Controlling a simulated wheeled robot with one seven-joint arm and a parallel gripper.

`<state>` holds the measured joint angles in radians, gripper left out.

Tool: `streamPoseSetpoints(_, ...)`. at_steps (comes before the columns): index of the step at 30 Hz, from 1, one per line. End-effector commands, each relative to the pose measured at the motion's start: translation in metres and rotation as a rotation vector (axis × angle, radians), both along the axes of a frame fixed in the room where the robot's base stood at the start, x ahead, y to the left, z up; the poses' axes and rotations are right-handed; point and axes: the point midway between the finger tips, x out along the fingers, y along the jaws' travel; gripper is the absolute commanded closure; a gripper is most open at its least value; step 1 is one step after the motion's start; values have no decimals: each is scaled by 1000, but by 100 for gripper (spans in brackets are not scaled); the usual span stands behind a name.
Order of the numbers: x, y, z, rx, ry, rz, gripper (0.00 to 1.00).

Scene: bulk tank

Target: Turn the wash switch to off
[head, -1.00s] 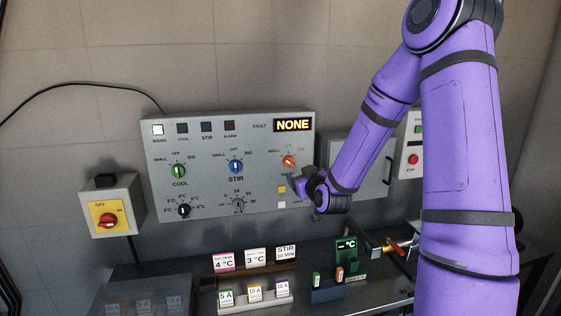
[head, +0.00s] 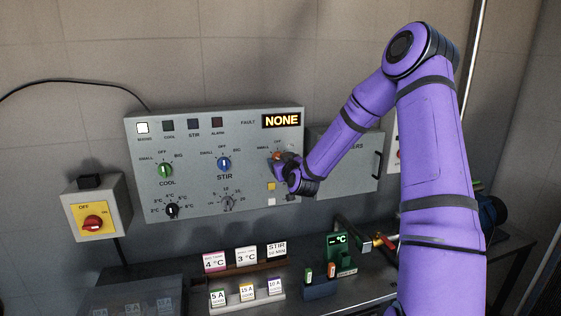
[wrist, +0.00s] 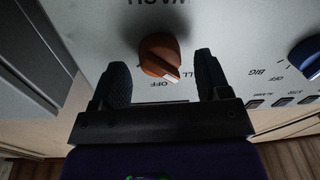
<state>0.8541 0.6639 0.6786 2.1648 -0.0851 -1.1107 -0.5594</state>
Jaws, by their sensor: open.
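The wash switch is an orange knob (wrist: 160,54) on the grey control panel (head: 140,170). In the wrist view the panel's lettering is upside down. The knob's pale mark points down and right, beside the OFF label, toward the partly hidden label ending in "LL". My gripper (wrist: 161,72) is open, with one dark finger to each side of the knob and gaps on both sides. I cannot tell how deep the fingers reach. In the head view my gripper (head: 279,166) covers part of the orange knob (head: 277,156).
Left of the wash switch are the blue stir knob (head: 224,164) and green cool knob (head: 166,170). The fault display (head: 282,121) reads NONE. A red main switch (head: 94,223) sits at the left. A bench with cards (head: 246,257) and a green device (head: 340,250) stands below.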

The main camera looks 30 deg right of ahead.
Motion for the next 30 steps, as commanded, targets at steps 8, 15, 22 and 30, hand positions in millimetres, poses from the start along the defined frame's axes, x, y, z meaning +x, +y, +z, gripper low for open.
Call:
streamPoseSetpoints(8,9,-2,0,-1,0,0,30)
streamPoseSetpoints(15,8,-2,0,-1,0,0,51)
streamPoseSetpoints(22,8,-1,0,0,0,1,80)
streamPoseSetpoints(30,8,-1,0,47,-14,1,79)
